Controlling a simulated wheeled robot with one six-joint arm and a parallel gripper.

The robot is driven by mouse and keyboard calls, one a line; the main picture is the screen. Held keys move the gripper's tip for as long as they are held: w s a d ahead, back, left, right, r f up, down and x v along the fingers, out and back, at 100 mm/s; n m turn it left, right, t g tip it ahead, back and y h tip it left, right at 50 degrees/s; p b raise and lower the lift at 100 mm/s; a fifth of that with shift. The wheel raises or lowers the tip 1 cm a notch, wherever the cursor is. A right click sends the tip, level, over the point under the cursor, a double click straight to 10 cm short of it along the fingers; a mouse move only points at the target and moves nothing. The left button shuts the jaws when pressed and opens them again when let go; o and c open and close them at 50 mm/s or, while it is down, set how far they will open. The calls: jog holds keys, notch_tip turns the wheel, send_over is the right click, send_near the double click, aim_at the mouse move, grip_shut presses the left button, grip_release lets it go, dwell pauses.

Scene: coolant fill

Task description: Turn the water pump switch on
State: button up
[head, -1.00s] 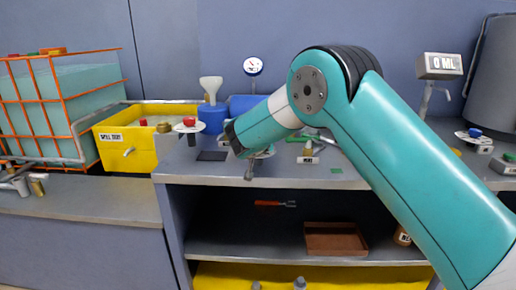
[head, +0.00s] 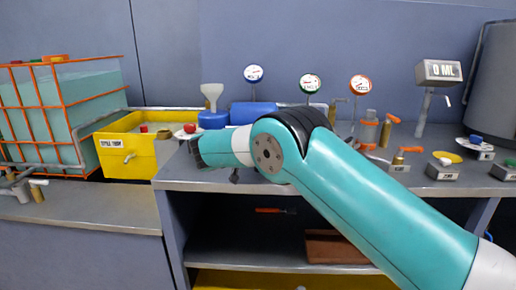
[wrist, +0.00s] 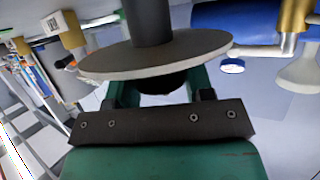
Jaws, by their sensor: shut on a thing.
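In the head view my gripper (head: 197,152) is at the left end of the counter, in front of a red knob (head: 190,128). In the wrist view my gripper (wrist: 165,95) is shut on a dark rounded piece (wrist: 170,83) against a grey disc (wrist: 155,58). A thick dark post (wrist: 149,20) rises from the disc in the picture. My fingertips and the piece between them are mostly hidden in the head view. I cannot tell whether this piece belongs to the red knob, and I read no water pump switch label.
A yellow bin (head: 125,151) stands left of the gripper. A white funnel (head: 212,92) and a blue cylinder (head: 253,115) stand behind my arm. Gauges (head: 309,84), an orange-handled valve (head: 403,155) and a display reading 0 ML (head: 438,71) are to the right.

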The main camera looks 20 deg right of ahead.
jog(key=o, duration=0.9)
jog(key=shift+o, duration=0.2)
jog(key=v, duration=1.7)
jog(key=shift+s+b, duration=0.2)
jog(key=shift+b, duration=0.1)
jog(key=shift+a, duration=0.1)
